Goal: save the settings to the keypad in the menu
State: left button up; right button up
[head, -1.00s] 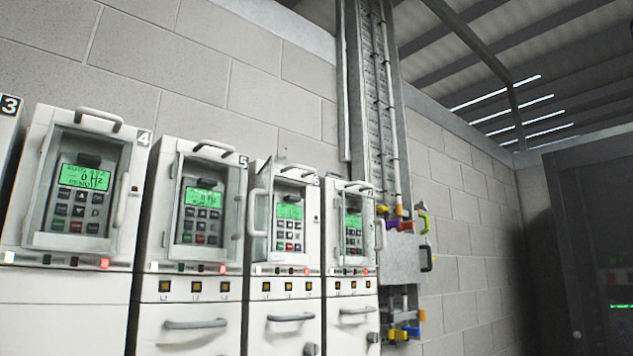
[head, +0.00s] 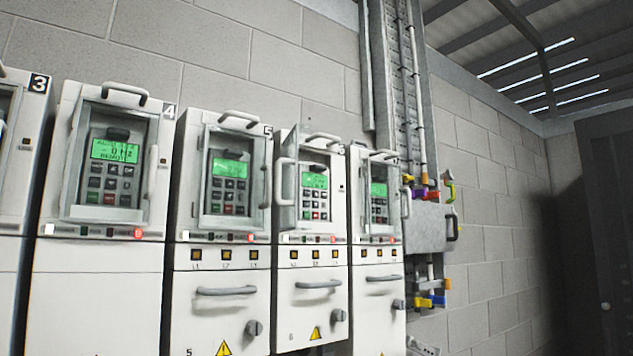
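Several white drive units stand in a row, each with a keypad that has a lit green screen and small buttons behind a framed cover. The keypad of unit 4 (head: 116,167) shows a line that seems to read 0 Hz, with the other text too small to read. Unit 5's keypad (head: 229,186) is to its right. On the unit right of it, the keypad (head: 315,195) shows beside a cover (head: 284,192) that stands swung open to the left. The last unit's keypad (head: 379,200) is partly hidden at its edges. Neither of my grippers is in view.
Drawer-like handles (head: 227,291) and dark knobs (head: 254,328) stick out below the keypads. A vertical cable tray (head: 405,100) and a grey box with coloured padlocks (head: 425,225) are on the wall to the right. A dark cabinet (head: 605,220) stands at the far right.

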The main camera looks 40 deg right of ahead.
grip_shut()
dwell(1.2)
